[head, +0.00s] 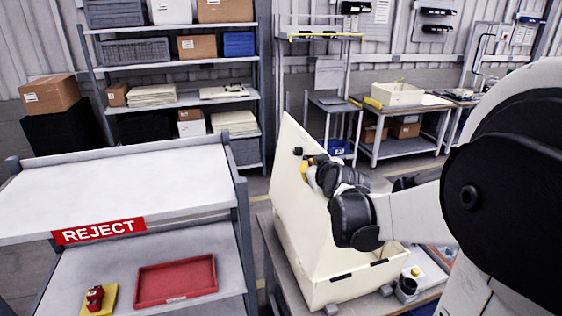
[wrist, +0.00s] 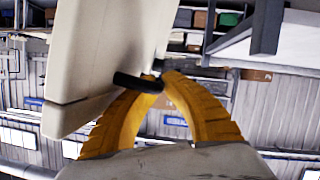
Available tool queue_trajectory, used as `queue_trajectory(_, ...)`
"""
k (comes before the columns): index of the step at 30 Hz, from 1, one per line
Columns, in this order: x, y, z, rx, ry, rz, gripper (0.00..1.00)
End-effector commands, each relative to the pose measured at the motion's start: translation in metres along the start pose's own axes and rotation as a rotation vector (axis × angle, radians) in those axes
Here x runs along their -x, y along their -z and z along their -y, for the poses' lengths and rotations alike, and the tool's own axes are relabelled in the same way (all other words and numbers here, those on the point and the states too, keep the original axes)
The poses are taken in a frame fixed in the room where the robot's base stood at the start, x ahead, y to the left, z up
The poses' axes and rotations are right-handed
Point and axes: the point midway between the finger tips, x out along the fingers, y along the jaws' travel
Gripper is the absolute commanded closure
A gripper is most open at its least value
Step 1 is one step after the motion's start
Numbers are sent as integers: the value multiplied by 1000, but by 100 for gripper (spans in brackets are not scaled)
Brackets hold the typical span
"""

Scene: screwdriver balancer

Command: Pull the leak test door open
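The leak test door (head: 293,200) is a cream panel standing steeply tilted up from a cream box (head: 345,287), left of my arm in the head view. A dark handle end (head: 297,151) shows on the panel near its upper part. In the wrist view the door (wrist: 105,60) fills the upper left, and a black bar handle (wrist: 138,82) sticks out from its edge. My gripper (wrist: 163,80) has its yellow fingers curved together at the handle's end and looks shut on it. In the head view the gripper (head: 307,168) is beside the panel, partly hidden by my wrist.
A reject rack (head: 120,190) stands at the left, with a red tray (head: 176,278) and a small red part on a yellow block (head: 97,298) on its lower shelf. The box rests on a grey bench (head: 279,262). Shelving (head: 180,60) and a workbench (head: 400,145) stand behind.

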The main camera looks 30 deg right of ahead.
Motion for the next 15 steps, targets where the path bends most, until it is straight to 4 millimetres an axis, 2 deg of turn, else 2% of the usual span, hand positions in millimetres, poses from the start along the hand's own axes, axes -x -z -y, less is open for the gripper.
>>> queue_trajectory(1,1,-5,3,1,7,9,100)
queue_trajectory(9,1,-5,3,1,7,9,100)
queue_trajectory(11,1,-5,3,1,7,9,82)
queue_trajectory(15,0,-4,2,1,5,7,79)
